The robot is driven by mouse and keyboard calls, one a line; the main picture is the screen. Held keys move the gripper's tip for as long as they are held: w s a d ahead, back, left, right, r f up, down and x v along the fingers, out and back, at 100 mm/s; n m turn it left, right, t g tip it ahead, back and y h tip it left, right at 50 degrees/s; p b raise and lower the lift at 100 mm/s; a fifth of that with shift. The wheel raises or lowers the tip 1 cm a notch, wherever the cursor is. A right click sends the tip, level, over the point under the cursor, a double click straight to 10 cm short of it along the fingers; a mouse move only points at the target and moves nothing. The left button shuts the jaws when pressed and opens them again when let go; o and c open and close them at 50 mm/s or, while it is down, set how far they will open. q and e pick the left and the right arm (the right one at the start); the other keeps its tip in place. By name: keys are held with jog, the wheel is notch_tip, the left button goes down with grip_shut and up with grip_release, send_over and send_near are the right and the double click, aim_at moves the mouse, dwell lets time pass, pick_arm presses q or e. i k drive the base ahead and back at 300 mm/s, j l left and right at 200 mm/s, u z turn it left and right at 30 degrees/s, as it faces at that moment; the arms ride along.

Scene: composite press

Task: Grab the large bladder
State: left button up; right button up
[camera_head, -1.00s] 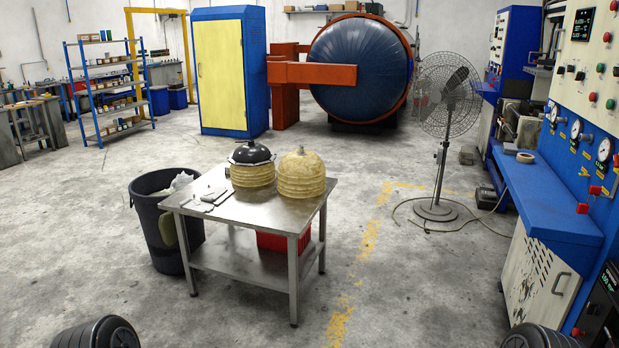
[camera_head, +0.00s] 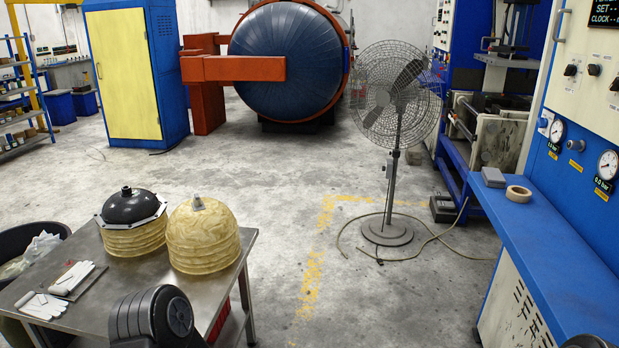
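Two domed, ribbed pieces stand side by side on a metal table (camera_head: 130,285) at the lower left. The right one is a larger, tan, translucent-looking dome (camera_head: 203,238) with a small metal fitting on top; it looks like the large bladder. The left one has a tan ribbed lower part (camera_head: 138,240) under a black cap (camera_head: 130,206) with a pale rim. Both stand upright, slightly apart or just touching. Neither of my grippers shows; only dark rounded parts of my arms appear at the bottom edge, the left one covering part of the table's front.
White gloves and small tools (camera_head: 58,290) lie at the table's left. A dark bin (camera_head: 20,240) stands beside it. A pedestal fan (camera_head: 393,180) with a trailing cable stands right of centre. A blue bench (camera_head: 545,235) with gauges runs along the right.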

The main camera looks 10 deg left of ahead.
aim_at(202, 236)
jog(key=i+z, duration=0.2)
jog(key=i, duration=0.6)
jog(key=i+j+z, duration=0.2)
jog(key=i, duration=0.55)
jog(key=i+l+u, duration=0.1)
jog(key=i+u, duration=0.15)
jog(key=i, duration=0.15)
jog(key=i+l+u, duration=0.15)
jog(key=i+u, duration=0.15)
jog(key=i+l+u, duration=0.1)
jog(key=u, duration=0.25)
jog(key=i+l+u, duration=0.1)
jog(key=u, duration=0.25)
jog(key=l+u, duration=0.1)
jog(key=u, duration=0.25)
jog(key=i+l, duration=0.05)
